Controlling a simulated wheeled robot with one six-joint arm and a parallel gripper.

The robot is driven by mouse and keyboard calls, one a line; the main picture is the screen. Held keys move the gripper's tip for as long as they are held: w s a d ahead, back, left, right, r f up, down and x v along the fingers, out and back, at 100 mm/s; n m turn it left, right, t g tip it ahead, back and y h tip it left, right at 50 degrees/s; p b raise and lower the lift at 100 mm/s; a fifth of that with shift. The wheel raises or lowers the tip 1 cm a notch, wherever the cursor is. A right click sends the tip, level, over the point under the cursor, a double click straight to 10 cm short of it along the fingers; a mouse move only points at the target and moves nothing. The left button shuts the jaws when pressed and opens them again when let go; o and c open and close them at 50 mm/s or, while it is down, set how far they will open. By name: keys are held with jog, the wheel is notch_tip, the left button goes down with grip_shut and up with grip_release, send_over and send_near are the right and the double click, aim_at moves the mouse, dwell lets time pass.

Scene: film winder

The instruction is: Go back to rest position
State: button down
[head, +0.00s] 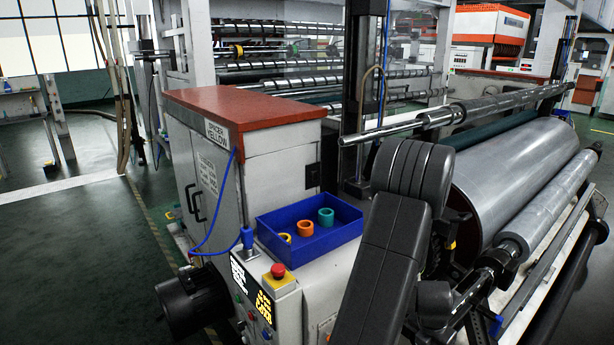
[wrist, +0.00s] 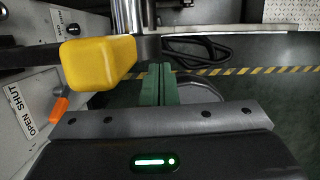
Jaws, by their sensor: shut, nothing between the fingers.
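My gripper (wrist: 157,86) shows in the wrist view with its green fingers pressed together and nothing between them. A yellow block-like part (wrist: 98,63) is just left of the fingertips, beside a vertical metal cylinder (wrist: 128,15). I cannot tell whether the gripper touches the yellow part. In the head view my dark, bent arm fills the lower middle, in front of the machine's rollers. The gripper itself cannot be made out there.
A blue tray (head: 333,243) holding yellow, orange and teal rings sits left of my arm, near a red-topped cabinet (head: 240,108). A large grey roll (head: 520,180) lies to the right. In the wrist view an orange lever (wrist: 60,108) is beside an OPEN SHUT label (wrist: 28,112).

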jog(key=shift+f, duration=0.65)
jog(key=shift+d+r, duration=0.1)
